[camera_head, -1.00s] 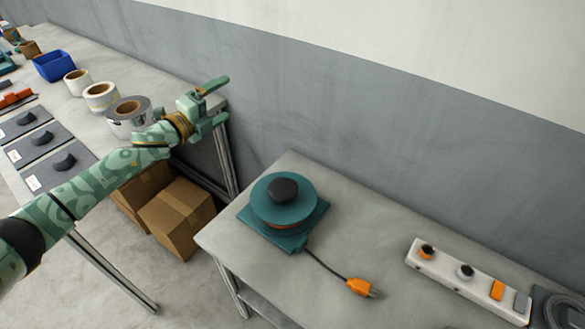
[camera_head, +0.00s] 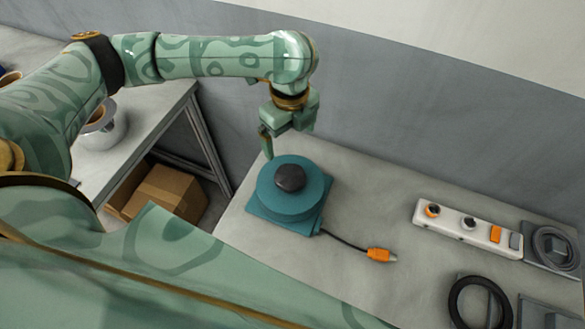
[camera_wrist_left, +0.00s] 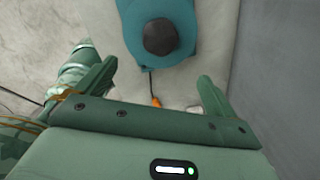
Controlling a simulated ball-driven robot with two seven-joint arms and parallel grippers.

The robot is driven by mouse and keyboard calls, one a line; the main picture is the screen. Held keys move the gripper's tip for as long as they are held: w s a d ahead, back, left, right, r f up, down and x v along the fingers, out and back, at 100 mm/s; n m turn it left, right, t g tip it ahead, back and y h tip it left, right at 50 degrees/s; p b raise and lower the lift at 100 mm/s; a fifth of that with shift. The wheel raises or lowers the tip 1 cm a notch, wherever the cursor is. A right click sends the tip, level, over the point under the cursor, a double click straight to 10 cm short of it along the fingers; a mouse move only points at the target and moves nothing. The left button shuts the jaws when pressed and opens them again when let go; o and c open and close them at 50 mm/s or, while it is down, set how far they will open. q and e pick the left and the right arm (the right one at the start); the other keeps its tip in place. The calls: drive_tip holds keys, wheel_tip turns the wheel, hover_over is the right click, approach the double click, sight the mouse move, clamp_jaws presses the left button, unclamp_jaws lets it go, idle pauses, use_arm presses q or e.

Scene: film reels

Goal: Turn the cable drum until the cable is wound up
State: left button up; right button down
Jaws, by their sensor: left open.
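The teal cable drum (camera_head: 290,203) with a dark round knob (camera_head: 290,178) on top sits on its square base on the grey table. A short dark cable runs from it to an orange plug (camera_head: 380,255) lying on the table. My left gripper (camera_head: 282,150) is above the drum's far edge, pointing down, open and empty. In the left wrist view the drum (camera_wrist_left: 185,18) and knob (camera_wrist_left: 160,36) lie ahead of the spread fingers (camera_wrist_left: 155,85); the orange plug (camera_wrist_left: 156,102) shows between them. My right gripper is not in view.
A white power strip (camera_head: 468,229) lies on the right of the table. A coiled grey cable (camera_head: 553,247) and a black ring (camera_head: 480,302) are near it. A cardboard box (camera_head: 170,192) stands on the floor under the left table. The grey wall runs behind.

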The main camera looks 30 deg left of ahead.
sight(289, 175)
use_arm(q)
wheel_tip(289, 175, down, 16)
drive_tip(key=b, duration=0.6)
drive_tip(key=shift+a+r, duration=0.1)
drive_tip(key=shift+r, duration=0.05)
